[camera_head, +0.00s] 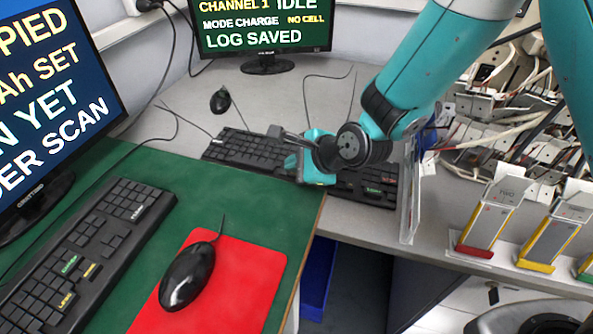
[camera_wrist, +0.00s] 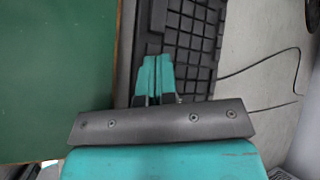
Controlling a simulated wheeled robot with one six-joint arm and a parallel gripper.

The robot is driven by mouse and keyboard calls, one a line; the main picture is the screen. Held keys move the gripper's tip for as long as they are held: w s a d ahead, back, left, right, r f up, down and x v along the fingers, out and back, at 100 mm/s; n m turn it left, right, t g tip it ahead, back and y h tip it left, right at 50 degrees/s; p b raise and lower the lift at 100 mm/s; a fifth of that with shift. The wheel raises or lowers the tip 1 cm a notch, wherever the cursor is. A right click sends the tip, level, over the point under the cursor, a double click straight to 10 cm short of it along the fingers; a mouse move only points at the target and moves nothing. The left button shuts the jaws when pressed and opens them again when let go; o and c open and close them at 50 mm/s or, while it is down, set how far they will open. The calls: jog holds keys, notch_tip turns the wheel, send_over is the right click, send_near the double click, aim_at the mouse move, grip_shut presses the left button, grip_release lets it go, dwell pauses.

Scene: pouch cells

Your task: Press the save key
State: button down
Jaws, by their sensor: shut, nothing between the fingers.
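A black keyboard (camera_head: 245,149) lies on the grey bench in front of the rear monitor. My gripper (camera_head: 292,163) is shut and empty over the middle of this keyboard and hides part of it. A small green-labelled key (camera_head: 374,191) shows at its right end, but I cannot read the label. In the wrist view my shut teal fingertips (camera_wrist: 153,75) are over the edge of the keyboard (camera_wrist: 190,40); whether they touch it is unclear. No key marked save is readable. The rear monitor (camera_head: 262,25) reads "CHANNEL 1 IDLE", "MODE CHARGE", "NO CELL" and "LOG SAVED".
A second keyboard (camera_head: 85,240) with green and yellow labels lies on the green mat, beside a mouse (camera_head: 188,275) on a red pad (camera_head: 250,270). A left monitor (camera_head: 50,90) stands behind. Upright holders (camera_head: 490,220) and cables (camera_head: 510,80) are at right.

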jog(key=shift+s+d+f, duration=0.1)
jog(key=shift+s+f, duration=0.25)
jog(key=shift+f, duration=0.1)
jog(key=shift+r+p, duration=0.6)
jog(key=shift+p, duration=0.2)
jog(key=shift+r, duration=0.1)
jog(key=shift+w+r, duration=0.1)
jog(key=shift+w, duration=0.05)
jog(key=shift+r+p, duration=0.55)
notch_tip(320, 180, up, 4)
jog(key=p, duration=0.3)
jog(key=shift+p, duration=0.3)
